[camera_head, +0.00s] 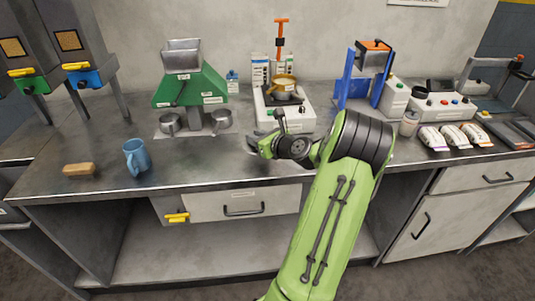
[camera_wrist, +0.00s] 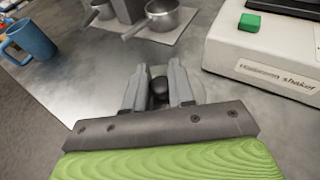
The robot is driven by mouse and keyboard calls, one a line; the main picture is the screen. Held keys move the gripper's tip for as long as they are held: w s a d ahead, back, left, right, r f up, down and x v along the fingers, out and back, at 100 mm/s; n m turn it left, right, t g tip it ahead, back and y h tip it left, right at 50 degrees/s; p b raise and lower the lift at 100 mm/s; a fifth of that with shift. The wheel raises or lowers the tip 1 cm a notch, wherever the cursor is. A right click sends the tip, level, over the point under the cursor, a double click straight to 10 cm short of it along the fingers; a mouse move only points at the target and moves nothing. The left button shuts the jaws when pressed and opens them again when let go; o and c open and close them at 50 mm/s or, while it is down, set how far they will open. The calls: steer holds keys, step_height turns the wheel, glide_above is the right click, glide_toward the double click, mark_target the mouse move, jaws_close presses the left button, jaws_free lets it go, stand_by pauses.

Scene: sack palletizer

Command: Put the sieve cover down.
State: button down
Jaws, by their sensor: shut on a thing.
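My gripper (camera_head: 268,146) is over the bench top in front of the sieve shaker (camera_head: 283,115). In the wrist view my gripper (camera_wrist: 158,84) is shut on a small dark knob, which I take as the knob of the sieve cover (camera_wrist: 158,90). The shaker's white body also shows at the right of the wrist view (camera_wrist: 268,48). A round sieve (camera_head: 284,83) with yellowish contents stands on the shaker, under a raised orange handle (camera_head: 281,35).
A green hopper stand (camera_head: 190,87) is left of the shaker, with two metal pans (camera_head: 221,121) on a mat. Bare bench (camera_head: 200,165) lies left of my gripper. Several small bags (camera_head: 453,136) sit at the right.

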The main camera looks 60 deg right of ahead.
step_height(320, 180, down, 4)
steer(key=shift+a+b, duration=0.1)
steer(key=shift+b, duration=0.7)
steer(key=shift+r, duration=0.15)
steer(key=c, duration=1)
jaws_free()
steer(key=shift+o, duration=0.2)
